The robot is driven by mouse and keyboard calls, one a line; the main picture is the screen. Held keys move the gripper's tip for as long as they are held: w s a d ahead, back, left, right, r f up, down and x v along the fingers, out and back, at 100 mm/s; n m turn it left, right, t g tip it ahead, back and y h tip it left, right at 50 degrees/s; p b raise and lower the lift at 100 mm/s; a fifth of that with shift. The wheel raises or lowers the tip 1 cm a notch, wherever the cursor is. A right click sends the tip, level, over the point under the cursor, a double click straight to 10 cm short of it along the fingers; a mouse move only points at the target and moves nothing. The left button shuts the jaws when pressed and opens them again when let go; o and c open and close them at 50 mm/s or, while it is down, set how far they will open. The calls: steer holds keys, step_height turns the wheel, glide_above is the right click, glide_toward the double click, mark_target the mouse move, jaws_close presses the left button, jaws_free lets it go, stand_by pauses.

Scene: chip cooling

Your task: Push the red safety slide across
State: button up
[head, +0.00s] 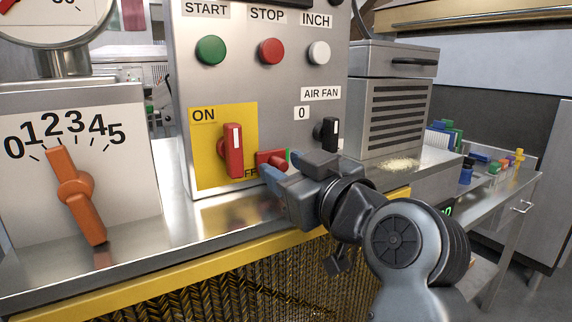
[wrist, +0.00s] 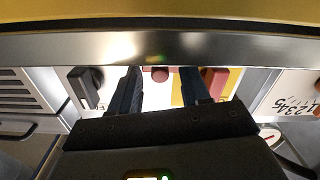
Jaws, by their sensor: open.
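A small red slide (head: 268,157) sticks out from the panel at the right edge of the yellow plate (head: 208,117). In the wrist view the red slide (wrist: 160,74) lies between my two fingers. My gripper (head: 281,166) is open, its blue fingertips close to the panel on either side of the slide; I cannot tell whether they touch it. A red upright switch handle (head: 233,150) stands on the yellow plate under the word ON, left of my gripper. It also shows beside the right finger in the wrist view (wrist: 217,80). The lower lettering is partly covered.
A black air fan knob (head: 328,134) sits close right of my gripper. Green (head: 211,50), red (head: 271,51) and white (head: 318,53) buttons are above. An orange dial (head: 75,188) is at left. A metal ledge with yellow edging (head: 150,280) runs below the panel.

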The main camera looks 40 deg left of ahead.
steer(key=shift+w+a, duration=0.1)
steer(key=shift+a, duration=0.2)
steer(key=shift+c, duration=0.4)
jaws_close()
